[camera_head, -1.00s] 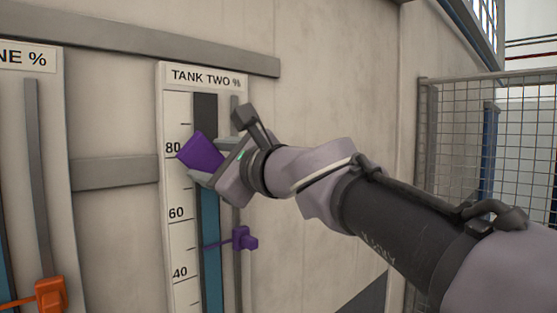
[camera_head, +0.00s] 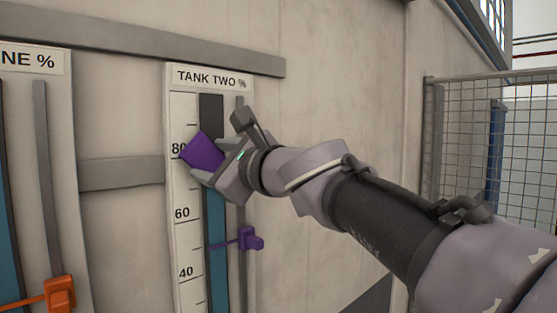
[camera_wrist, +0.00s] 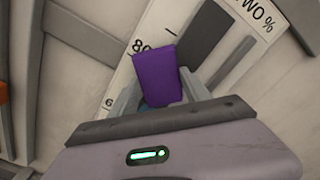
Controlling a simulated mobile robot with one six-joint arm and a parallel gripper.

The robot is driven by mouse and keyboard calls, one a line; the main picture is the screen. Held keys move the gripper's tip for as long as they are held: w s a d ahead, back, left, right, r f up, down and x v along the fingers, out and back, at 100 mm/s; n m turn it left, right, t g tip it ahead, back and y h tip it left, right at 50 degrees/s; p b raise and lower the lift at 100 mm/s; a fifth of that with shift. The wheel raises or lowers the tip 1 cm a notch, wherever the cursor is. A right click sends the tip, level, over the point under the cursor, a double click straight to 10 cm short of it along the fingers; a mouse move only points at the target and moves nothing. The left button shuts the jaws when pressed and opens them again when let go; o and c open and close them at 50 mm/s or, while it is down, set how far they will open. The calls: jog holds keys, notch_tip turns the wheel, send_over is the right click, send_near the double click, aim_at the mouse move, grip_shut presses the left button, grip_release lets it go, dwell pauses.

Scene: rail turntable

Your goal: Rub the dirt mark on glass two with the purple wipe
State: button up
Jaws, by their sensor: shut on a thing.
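The purple wipe (camera_head: 203,151) is in my gripper (camera_head: 207,165), in front of the TANK TWO gauge near the 80 mark. In the wrist view the wipe (camera_wrist: 157,76) sits between the two grey fingers of my gripper (camera_wrist: 160,90), which is shut on it. Glass two (camera_head: 214,235) is the tall strip on the TANK TWO board (camera_head: 190,240), dark above and blue below. The wipe and gripper cover part of the glass around the 80 level. No dirt mark shows; I cannot tell whether the wipe touches the glass.
A purple slider (camera_head: 250,239) with a thin pointer sits on the rail right of glass two, below my gripper. At left is another gauge board with an orange slider (camera_head: 60,294). A grey wall rail (camera_head: 130,38) runs above. A mesh fence (camera_head: 470,140) stands at right.

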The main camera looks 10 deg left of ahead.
jog(key=w+d, duration=0.3)
jog(key=shift+s+a, duration=1.55)
jog(key=shift+a, duration=0.05)
jog(key=shift+s+d+f+b, duration=0.15)
jog(key=shift+s+d+b, duration=0.15)
jog(key=shift+d+b, duration=0.2)
jog(key=shift+b+v, duration=0.6)
jog(key=shift+v, duration=1.65)
jog(key=b+v, duration=0.1)
jog(key=v, duration=0.2)
jog(key=shift+s, duration=0.1)
